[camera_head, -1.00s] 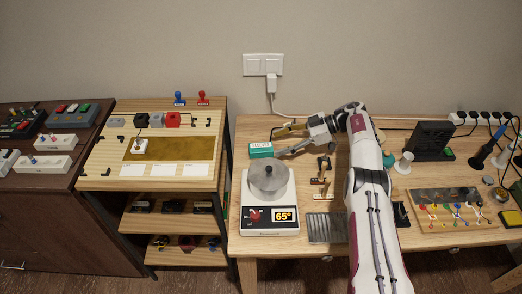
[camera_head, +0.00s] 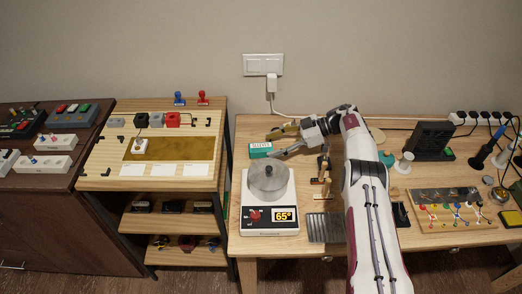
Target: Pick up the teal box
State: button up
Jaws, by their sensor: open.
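The teal box (camera_head: 259,151), with a pale label on top, lies on the wooden table (camera_head: 435,175) near its back left corner, behind the hot plate. My gripper (camera_head: 271,144) is open and comes from the right, low over the table. Its two fingers point left, one toward the back right of the box and one toward its front right. The fingertips are at the box's right end; I cannot tell whether they touch it. Nothing is between the fingers except possibly the box's right end.
A hot plate (camera_head: 284,216) reading 65° with a round metal pot (camera_head: 268,177) stands just in front of the box. A wall socket with a plugged white charger (camera_head: 271,88) is behind. A small wooden stand (camera_head: 323,170) is below my wrist. The left shelf edge is near.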

aim_at(263, 147)
jog(key=shift+a, duration=0.2)
jog(key=shift+x, duration=2.45)
jog(key=shift+s, duration=0.1)
jog(key=c, duration=1.3)
